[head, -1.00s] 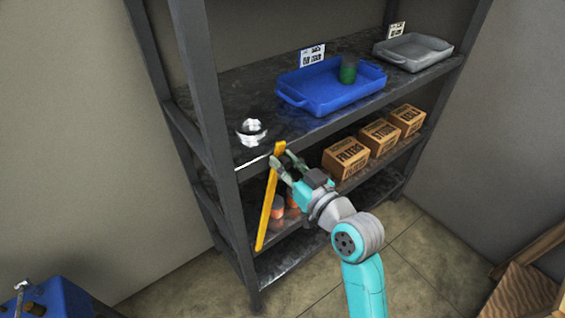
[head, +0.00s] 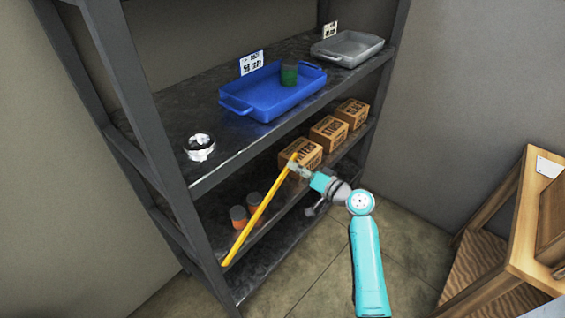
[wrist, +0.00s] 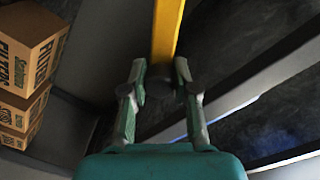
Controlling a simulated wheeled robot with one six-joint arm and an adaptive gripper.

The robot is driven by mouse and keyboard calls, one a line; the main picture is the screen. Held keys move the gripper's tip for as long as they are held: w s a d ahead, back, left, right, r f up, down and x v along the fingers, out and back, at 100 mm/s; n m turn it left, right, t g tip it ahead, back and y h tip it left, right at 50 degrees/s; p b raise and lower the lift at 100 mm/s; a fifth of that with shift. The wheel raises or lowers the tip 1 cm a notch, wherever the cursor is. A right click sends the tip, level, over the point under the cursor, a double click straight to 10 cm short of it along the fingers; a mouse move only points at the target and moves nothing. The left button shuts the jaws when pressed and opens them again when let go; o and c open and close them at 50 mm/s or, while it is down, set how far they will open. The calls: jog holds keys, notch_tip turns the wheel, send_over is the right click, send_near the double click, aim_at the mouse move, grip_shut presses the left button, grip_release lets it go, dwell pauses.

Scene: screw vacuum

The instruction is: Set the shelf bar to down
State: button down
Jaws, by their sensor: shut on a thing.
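The yellow shelf bar (head: 262,210) slants across the front of the shelf unit. Its lower end is at the left post near the lower shelf, and its upper end leans right, in front of the boxes. My gripper (head: 297,168) is at that upper end and shut on it. In the wrist view the bar (wrist: 167,30) runs up from between the two fingers (wrist: 160,80). The exact contact at the fingertips is dark and hard to see.
The top shelf holds a blue tray (head: 270,98) with a green can (head: 289,74), a grey tray (head: 347,48) and a shiny metal part (head: 199,148). Cardboard boxes (head: 328,133) and two orange cans (head: 238,217) stand on the shelf below. A wooden table (head: 520,215) is at right.

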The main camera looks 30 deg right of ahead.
jog(key=w+d+f+m, duration=0.1)
jog(key=d+f+m, duration=0.1)
jog(key=f, duration=0.8)
jog(key=d+f+m, duration=0.3)
jog(key=f+m, duration=0.1)
jog(key=f, duration=0.6)
jog(key=shift+w+d+y, duration=0.15)
jog(key=shift+w+y, duration=0.15)
jog(key=shift+w, duration=0.05)
jog(key=shift+f, duration=0.25)
jog(key=c, duration=0.9)
grip_release()
jog(key=shift+f, duration=0.1)
jog(key=v, duration=1.2)
jog(key=shift+r, duration=0.3)
